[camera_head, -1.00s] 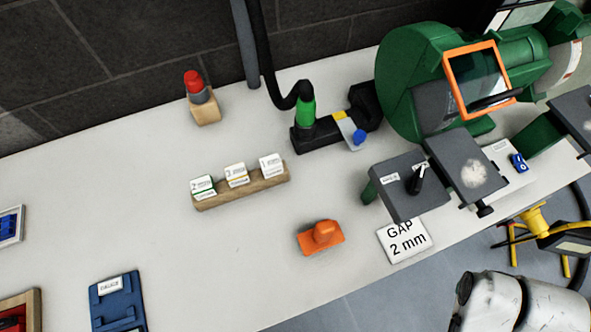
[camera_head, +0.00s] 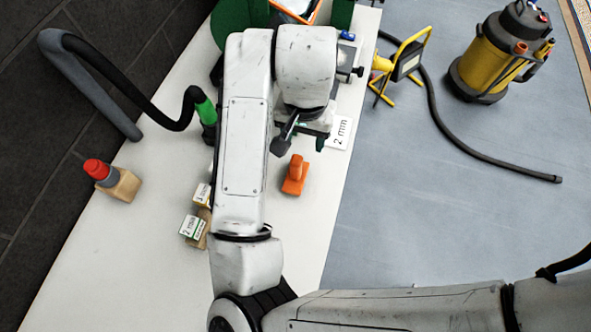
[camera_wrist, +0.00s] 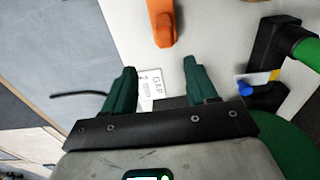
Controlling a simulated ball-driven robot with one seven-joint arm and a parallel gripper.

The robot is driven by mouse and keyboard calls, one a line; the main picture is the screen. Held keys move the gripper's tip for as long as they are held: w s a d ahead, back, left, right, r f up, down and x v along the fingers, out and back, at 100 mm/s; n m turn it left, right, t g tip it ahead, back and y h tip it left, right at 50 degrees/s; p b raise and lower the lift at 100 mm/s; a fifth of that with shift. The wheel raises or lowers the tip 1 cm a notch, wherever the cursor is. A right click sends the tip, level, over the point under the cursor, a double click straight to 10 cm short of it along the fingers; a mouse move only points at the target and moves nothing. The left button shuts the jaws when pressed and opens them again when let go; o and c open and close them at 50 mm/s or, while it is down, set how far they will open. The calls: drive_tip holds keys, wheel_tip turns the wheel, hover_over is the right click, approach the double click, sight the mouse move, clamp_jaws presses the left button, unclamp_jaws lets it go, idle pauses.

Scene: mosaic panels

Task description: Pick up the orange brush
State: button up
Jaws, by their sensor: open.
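The orange brush (camera_head: 295,175) lies on the white table in the head view, close to the table's right edge. It also shows at the top of the wrist view (camera_wrist: 162,22), partly cut off by the frame edge. My gripper (camera_wrist: 158,82) has its two green fingers spread apart with nothing between them. In the wrist view the brush is beyond the fingertips and not touched. In the head view my gripper (camera_head: 308,136) is partly hidden under my arm, just above the brush in the picture.
A "GAP 2 mm" card (camera_head: 340,132) lies near the brush. A wooden block with labelled tags (camera_head: 193,230) is partly behind my arm. A red-topped piece (camera_head: 112,180) stands at left. The green grinder (camera_head: 238,22) is at the top. A yellow vacuum (camera_head: 499,50) stands on the floor.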

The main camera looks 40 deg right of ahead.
sight(300, 160)
drive_tip(key=f, duration=0.1)
drive_tip(key=a+f, duration=0.1)
drive_tip(key=f, duration=0.3)
drive_tip(key=shift+s+a, duration=0.2)
drive_tip(key=shift+s, duration=0.1)
drive_tip(key=shift+w+a+f+p, duration=0.1)
drive_tip(key=shift+w+f+p, duration=0.2)
drive_tip(key=shift+f, duration=1.25)
drive_tip(key=shift+w+a+f+p, duration=0.1)
drive_tip(key=shift+f+p, duration=0.25)
drive_tip(key=shift+f, duration=1.15)
drive_tip(key=shift+c, duration=0.4)
clamp_jaws()
drive_tip(key=shift+r, duration=0.1)
